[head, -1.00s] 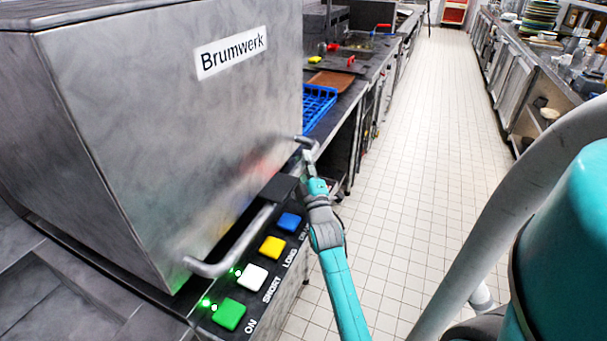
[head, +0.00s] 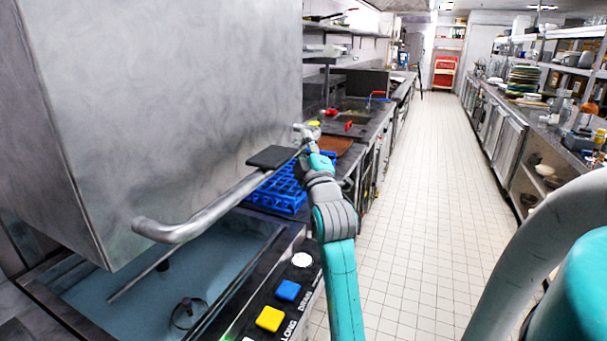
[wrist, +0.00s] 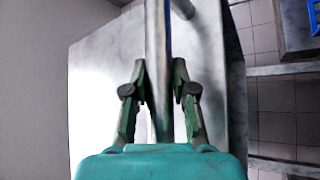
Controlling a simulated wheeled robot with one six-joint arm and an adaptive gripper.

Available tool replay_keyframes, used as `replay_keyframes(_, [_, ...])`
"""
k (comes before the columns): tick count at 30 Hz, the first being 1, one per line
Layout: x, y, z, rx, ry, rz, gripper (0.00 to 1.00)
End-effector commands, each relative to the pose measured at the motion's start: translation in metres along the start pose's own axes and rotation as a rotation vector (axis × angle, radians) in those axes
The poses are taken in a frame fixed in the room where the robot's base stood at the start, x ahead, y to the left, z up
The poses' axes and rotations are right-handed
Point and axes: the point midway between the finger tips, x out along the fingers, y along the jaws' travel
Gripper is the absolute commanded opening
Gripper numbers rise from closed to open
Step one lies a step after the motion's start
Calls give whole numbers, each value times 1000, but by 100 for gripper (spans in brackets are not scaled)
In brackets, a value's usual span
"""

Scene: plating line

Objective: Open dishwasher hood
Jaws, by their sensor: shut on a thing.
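The dishwasher hood (head: 170,100) is a large brushed-steel box on the left. It is raised, with a gap between its lower edge and the machine below, and the wash tub (head: 150,290) shows inside. A bent steel bar handle (head: 205,213) runs along its front. My gripper (head: 306,142) is at the far end of this handle, partly hidden behind my wrist. In the wrist view, the fingers of my gripper (wrist: 160,75) are closed on both sides of the handle bar (wrist: 157,25).
A control strip with a yellow button (head: 270,318) and a blue button (head: 288,290) runs below the tub's front edge. A blue rack (head: 278,190) sits on the counter beyond. The tiled aisle (head: 430,200) on the right is clear.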

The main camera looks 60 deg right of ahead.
Motion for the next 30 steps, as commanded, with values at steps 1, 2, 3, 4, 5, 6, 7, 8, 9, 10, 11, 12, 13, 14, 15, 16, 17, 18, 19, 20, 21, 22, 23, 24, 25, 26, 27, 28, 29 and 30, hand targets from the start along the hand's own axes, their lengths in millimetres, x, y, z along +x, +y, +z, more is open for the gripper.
replay_keyframes(1, [5, 10, -5, 0, 1, 3, 0])
replay_keyframes(2, [7, 15, -7, 0, 1, 2, 0])
replay_keyframes(3, [10, 20, -10, 0, 1, 2, 0])
replay_keyframes(4, [12, 24, -11, 0, 1, 1, 0])
replay_keyframes(5, [13, 27, -13, 0, 0, 0, 0])
replay_keyframes(6, [15, 31, -14, 0, 0, 0, 0])
replay_keyframes(7, [16, 33, -16, 0, -1, -1, 0])
replay_keyframes(8, [18, 35, -17, 0, -1, -2, 0])
replay_keyframes(9, [19, 38, -18, 0, -1, -2, 0])
replay_keyframes(10, [19, 39, -18, 0, -1, -3, 0])
replay_keyframes(11, [20, 40, -19, 0, -2, -3, 0])
replay_keyframes(12, [20, 42, -20, 0, -2, -4, 0])
replay_keyframes(13, [21, 43, -20, 0, -2, -4, 0])
replay_keyframes(14, [21, 43, -20, 0, -2, -4, 0])
replay_keyframes(15, [21, 44, -21, 0, -2, -4, 0])
replay_keyframes(16, [21, 44, -21, 0, -2, -4, 0])
replay_keyframes(17, [21, 44, -21, 0, -2, -4, 0])
replay_keyframes(18, [21, 44, -21, 0, -2, -5, 0])
replay_keyframes(19, [21, 44, -21, 0, -2, -5, 0])
replay_keyframes(20, [21, 44, -21, 0, -2, -4, 0])
replay_keyframes(21, [21, 44, -21, 0, -2, -4, 0])
replay_keyframes(22, [21, 44, -21, 0, -2, -4, 0])
replay_keyframes(23, [21, 44, -21, 0, -2, -4, 0])
replay_keyframes(24, [21, 44, -21, 0, -2, -4, 0])
replay_keyframes(25, [21, 44, -21, 0, -2, -4, 28])
replay_keyframes(26, [21, 44, -21, 0, -2, -4, 36])
replay_keyframes(27, [21, 44, -21, 0, -2, -4, 46])
replay_keyframes(28, [21, 44, -21, 0, -2, -4, 52])
replay_keyframes(29, [21, 44, -21, 0, -2, -4, 52])
replay_keyframes(30, [21, 44, -21, 0, -2, -3, 52])
